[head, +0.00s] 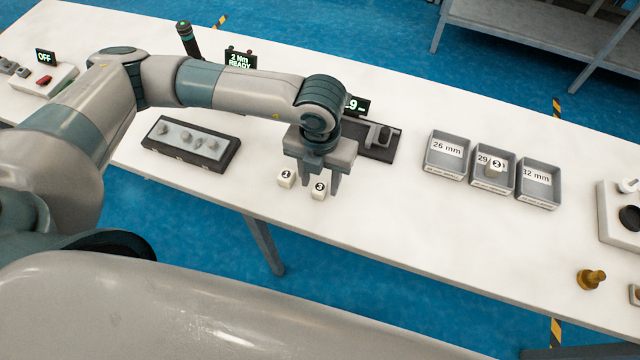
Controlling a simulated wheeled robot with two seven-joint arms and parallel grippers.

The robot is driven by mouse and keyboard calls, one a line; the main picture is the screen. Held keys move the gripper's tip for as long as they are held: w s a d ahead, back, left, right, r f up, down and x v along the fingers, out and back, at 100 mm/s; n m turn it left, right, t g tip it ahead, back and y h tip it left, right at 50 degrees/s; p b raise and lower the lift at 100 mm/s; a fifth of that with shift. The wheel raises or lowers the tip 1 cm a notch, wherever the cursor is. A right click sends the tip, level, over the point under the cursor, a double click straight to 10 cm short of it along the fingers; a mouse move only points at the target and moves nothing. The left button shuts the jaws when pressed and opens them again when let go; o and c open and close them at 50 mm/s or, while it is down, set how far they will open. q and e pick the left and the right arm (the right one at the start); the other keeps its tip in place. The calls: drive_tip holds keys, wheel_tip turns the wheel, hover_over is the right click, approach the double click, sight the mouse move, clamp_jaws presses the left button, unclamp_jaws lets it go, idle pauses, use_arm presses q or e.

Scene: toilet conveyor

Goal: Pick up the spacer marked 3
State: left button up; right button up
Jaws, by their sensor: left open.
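A small white cube spacer (319,192) stands on the white table, with a dark round mark that looks like a 3. My left gripper (319,179) points down over it, open, with its fingers on either side of this spacer. I cannot tell whether they touch it. A second white spacer (286,181), with a mark that looks like a 2, stands just to the left, outside the fingers. Another white spacer (494,170) is in the middle grey tray; its mark is small and hard to read. My right gripper is not in view.
Three grey trays stand to the right: 26 mm (446,166), one partly covered, reading 29 (508,187), and 32 mm (538,194). A dark tray of parts (163,153) lies left. A gauge with a display (357,107) is behind the gripper. A brass piece (591,279) stands front right.

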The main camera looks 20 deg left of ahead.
use_arm(q)
drive_tip(key=shift+f, duration=0.5)
clamp_jaws()
drive_tip(key=shift+r, duration=0.15)
